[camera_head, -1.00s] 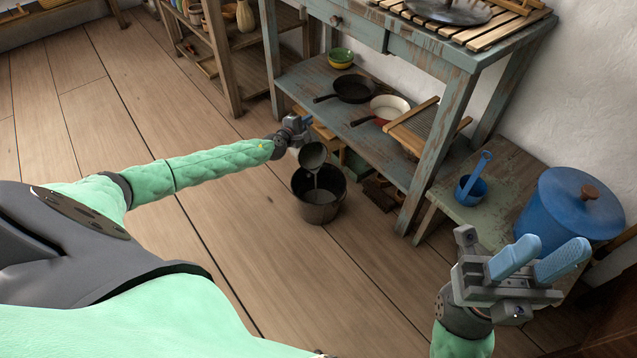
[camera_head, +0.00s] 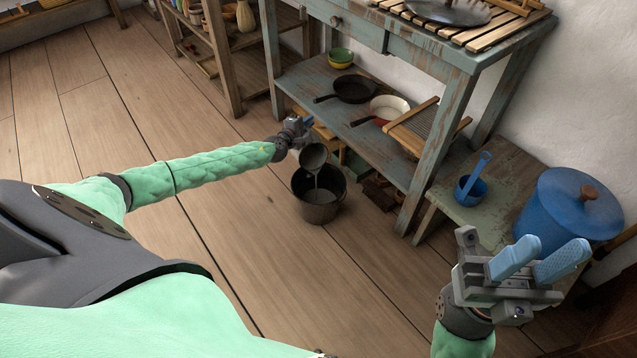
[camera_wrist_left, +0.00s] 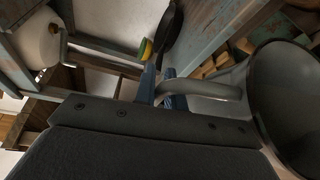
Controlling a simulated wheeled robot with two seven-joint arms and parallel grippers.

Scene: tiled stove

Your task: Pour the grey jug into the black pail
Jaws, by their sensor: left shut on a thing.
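The grey jug (camera_head: 313,157) is tilted over the black pail (camera_head: 320,207), and a thin grey stream runs from it down into the pail. The pail stands upright on the wooden floor, with grey liquid showing inside. My left gripper (camera_head: 305,127) is shut on the jug's handle, just above and behind the pail. In the left wrist view the blue fingers close on the handle (camera_wrist_left: 210,88), and the jug's dark round mouth (camera_wrist_left: 292,95) fills the right side. My right gripper (camera_head: 540,260) is open and empty at the lower right, away from the jug and pail.
A worn blue table (camera_head: 402,190) stands behind the pail, its lower shelf holding a black frying pan (camera_head: 354,89), a red-and-white pan (camera_head: 390,107) and a washboard (camera_head: 413,126). A low bench at right holds a blue dipper (camera_head: 469,190) and blue lidded pot (camera_head: 567,208). Floor at left is clear.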

